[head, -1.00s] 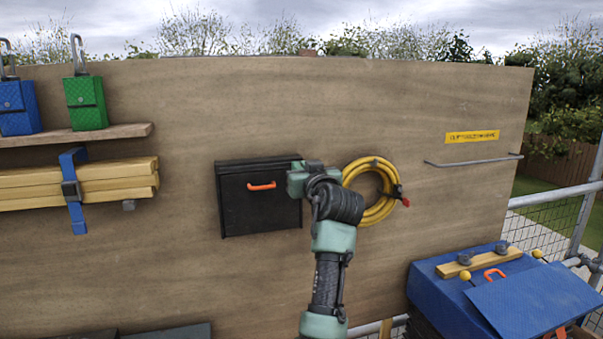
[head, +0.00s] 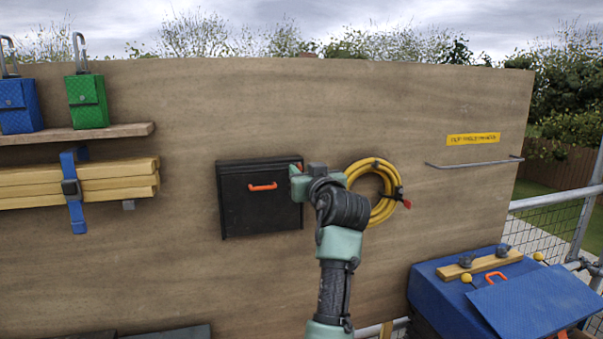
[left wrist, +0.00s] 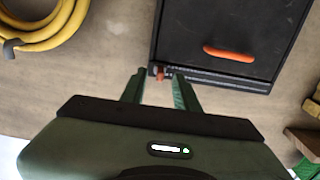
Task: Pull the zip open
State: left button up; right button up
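A black pouch (head: 262,212) with an orange handle (head: 262,187) hangs on the wooden board. In the left wrist view the pouch (left wrist: 230,30) is at the upper right, with a zip (left wrist: 215,78) along its near edge. A small red zip pull (left wrist: 158,72) sits at the corner end of that zip. My left gripper (head: 297,180) is at the pouch's upper right corner. In the left wrist view its fingers (left wrist: 160,80) are apart, with the zip pull between their tips and gaps beside it. My right gripper is not in view.
A coiled yellow hose (head: 375,205) hangs close to the right of my gripper. A shelf (head: 75,134) with blue and green pouches and strapped timber (head: 100,178) are at the left. A blue case (head: 440,278) stands at lower right.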

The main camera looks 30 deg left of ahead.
pick_arm(q)
jog(key=b+v, duration=0.1)
jog(key=v, duration=0.5)
jog(key=shift+b, duration=0.3)
